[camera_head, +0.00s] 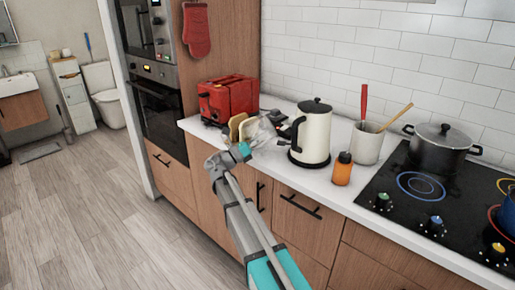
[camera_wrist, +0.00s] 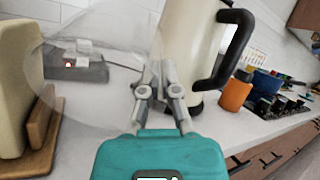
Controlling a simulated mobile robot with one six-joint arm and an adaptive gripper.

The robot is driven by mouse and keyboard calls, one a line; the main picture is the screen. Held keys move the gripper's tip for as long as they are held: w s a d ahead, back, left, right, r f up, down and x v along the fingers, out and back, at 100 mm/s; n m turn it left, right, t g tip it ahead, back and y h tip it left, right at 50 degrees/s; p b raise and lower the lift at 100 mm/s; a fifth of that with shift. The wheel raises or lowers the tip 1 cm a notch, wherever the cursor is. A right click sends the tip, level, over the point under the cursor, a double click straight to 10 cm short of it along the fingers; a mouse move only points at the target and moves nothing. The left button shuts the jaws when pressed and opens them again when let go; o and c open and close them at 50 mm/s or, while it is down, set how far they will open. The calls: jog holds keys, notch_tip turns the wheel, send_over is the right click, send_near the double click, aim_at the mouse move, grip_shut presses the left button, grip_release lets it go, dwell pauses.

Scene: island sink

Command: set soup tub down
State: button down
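A clear, see-through tub, which I take to be the soup tub (camera_wrist: 100,105), shows faintly in the wrist view, left of and between my fingers. It also shows in the head view (camera_head: 262,132), just beyond my gripper (camera_head: 245,146). In the wrist view my gripper (camera_wrist: 159,75) has its fingers close together, apparently on the tub's edge. The tub is over the white counter (camera_head: 330,175), between the toaster side and the kettle. I cannot tell whether its base touches the counter.
A cream kettle (camera_head: 314,135) stands close on the right, with an orange bottle (camera_head: 342,170) and utensil crock (camera_head: 366,143) beyond. A red toaster (camera_head: 229,98), upright boards (camera_head: 238,122) and a small grey device (camera_wrist: 85,68) are nearby. The hob (camera_head: 445,200) is far right.

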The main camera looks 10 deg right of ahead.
jog(key=shift+f+b, duration=0.95)
jog(key=shift+f, duration=0.35)
jog(key=shift+f, duration=0.1)
jog(key=c, duration=0.8)
grip_release()
jog(key=shift+r, duration=0.25)
jog(key=b+v, duration=0.4)
jog(key=v, duration=0.8)
jog(key=shift+f+b, duration=0.15)
jog(key=shift+b, duration=0.25)
